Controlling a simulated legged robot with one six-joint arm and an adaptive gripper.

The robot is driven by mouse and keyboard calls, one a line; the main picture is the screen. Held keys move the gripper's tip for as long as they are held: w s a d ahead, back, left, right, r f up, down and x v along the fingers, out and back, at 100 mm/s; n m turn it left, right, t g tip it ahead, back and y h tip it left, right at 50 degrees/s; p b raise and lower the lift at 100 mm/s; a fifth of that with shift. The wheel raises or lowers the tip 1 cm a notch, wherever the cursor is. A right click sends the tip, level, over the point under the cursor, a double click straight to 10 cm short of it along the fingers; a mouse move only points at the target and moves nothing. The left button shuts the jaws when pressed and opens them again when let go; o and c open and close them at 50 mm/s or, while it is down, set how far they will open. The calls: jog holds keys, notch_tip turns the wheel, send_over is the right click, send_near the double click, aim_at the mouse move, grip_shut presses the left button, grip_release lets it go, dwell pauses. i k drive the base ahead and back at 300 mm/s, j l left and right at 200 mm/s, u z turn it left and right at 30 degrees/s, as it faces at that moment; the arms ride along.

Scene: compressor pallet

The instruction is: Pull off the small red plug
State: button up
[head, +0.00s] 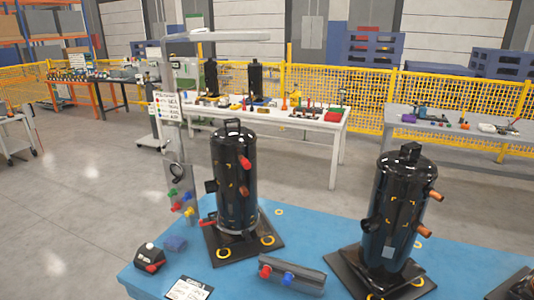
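The left black compressor (224,205) stands upright on a dark base plate on the blue table. On its right side are a red plug (245,162) near the top and a smaller red plug (240,192) below it. Both appear seated on the compressor. The right black compressor (380,240) stands on its own plate, with bare copper-coloured stubs (434,196) on its right side. My gripper is not in view.
A grey post (172,120) rises behind the table's left edge.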

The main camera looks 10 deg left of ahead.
aim_at(245, 162)
jog(key=i+j+z, duration=0.1)
jog(key=j, duration=0.5)
jog(key=i+j, duration=0.2)
jog(key=j, duration=0.4)
jog(key=i+j+z, duration=0.15)
jog(key=j, duration=1.1)
jog(key=i+z, duration=0.05)
